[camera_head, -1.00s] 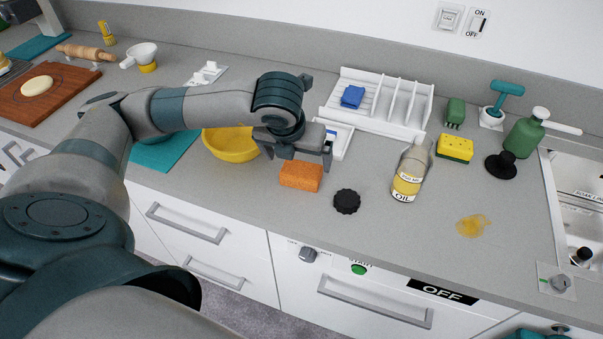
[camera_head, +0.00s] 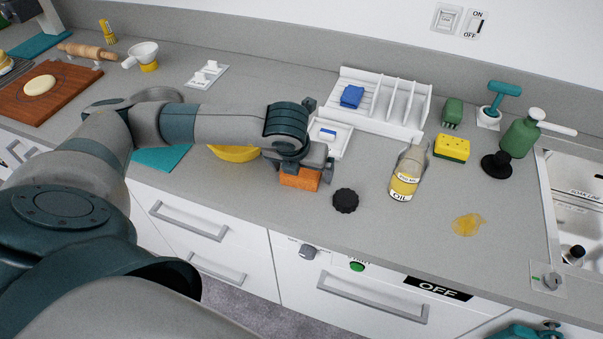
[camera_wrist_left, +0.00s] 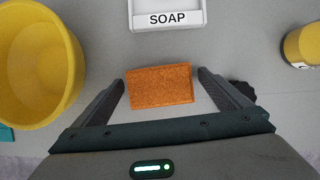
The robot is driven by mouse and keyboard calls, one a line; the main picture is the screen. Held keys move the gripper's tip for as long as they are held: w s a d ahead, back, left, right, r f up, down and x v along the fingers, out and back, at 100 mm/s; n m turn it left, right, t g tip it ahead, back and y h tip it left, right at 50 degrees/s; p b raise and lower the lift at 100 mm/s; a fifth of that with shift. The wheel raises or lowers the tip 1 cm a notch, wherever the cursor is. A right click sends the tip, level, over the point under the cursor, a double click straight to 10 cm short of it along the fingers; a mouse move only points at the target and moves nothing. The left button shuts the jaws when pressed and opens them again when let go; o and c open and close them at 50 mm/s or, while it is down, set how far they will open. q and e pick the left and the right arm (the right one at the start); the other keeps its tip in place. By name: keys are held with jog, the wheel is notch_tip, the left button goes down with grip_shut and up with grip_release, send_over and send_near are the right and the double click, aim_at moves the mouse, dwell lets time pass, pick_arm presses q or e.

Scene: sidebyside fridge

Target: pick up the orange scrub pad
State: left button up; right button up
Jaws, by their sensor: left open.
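The orange scrub pad (camera_head: 300,181) lies flat on the grey counter near its front edge. My left gripper (camera_head: 299,172) is directly above it, partly covering it in the head view. In the left wrist view the pad (camera_wrist_left: 159,85) lies between the two fingers of my left gripper (camera_wrist_left: 161,84), with a gap on each side. The left gripper is open and holds nothing.
A yellow bowl (camera_head: 232,153) stands left of the pad and a white soap tray (camera_wrist_left: 167,22) behind it. A black scalloped disc (camera_head: 345,200) and an oil bottle (camera_head: 406,174) are to the right. Counter between bottle and front edge is clear.

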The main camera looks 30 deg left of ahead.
pick_arm(q)
jog(key=c, duration=1.1)
pick_arm(e)
jog(key=shift+s+a, duration=0.1)
jog(key=shift+a, duration=0.2)
pick_arm(q)
jog(key=shift+r, duration=0.1)
pick_arm(e)
jog(key=shift+d+f, duration=0.1)
jog(key=shift+d, duration=0.05)
